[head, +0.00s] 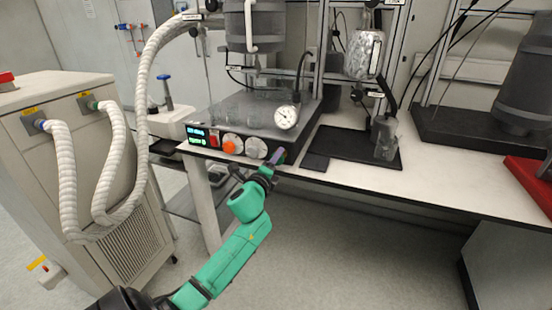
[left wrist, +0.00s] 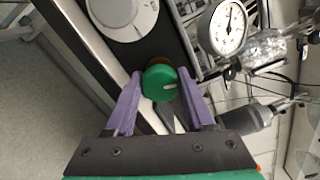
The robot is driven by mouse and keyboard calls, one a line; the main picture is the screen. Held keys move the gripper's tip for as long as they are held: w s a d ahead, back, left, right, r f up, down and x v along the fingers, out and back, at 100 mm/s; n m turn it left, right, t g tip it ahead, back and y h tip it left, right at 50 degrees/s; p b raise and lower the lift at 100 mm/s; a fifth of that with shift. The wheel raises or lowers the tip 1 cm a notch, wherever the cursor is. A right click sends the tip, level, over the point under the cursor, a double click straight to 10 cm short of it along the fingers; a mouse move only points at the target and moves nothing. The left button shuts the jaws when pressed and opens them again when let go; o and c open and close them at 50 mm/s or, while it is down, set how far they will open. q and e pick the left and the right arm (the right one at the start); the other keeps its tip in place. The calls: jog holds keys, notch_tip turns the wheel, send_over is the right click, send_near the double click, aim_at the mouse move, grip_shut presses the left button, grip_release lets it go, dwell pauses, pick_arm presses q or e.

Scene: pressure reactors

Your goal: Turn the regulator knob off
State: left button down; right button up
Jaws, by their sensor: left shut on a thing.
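My right gripper is in neither view.
An orange knob (head: 229,147), a silver dial (head: 256,148) and a lit display (head: 200,136) are left of my gripper. A dial gauge (head: 286,117) stands above it. A glass bottle (head: 385,139) is on the black mat. White hoses (head: 143,120) hang at left.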

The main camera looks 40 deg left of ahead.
pick_arm(q)
jog(key=n+p, duration=0.1)
jog(key=n, duration=0.4)
jog(key=shift+n, duration=0.4)
jog(key=n+p, duration=0.2)
jog(key=n, duration=0.2)
jog(key=shift+f, duration=0.1)
jog(key=n+p, duration=0.2)
jog(key=n, duration=0.3)
jog(key=shift+n+p, duration=0.35)
jog(key=shift+n, duration=0.05)
jog(key=shift+d+f+n+p, duration=0.1)
jog(key=shift+f+n+p, duration=0.1)
jog(key=shift+n+p, duration=1.7)
jog(key=shift+n+b, duration=0.6)
jog(key=shift+n, duration=0.1)
jog(key=shift+c, duration=1.3)
grip_release()
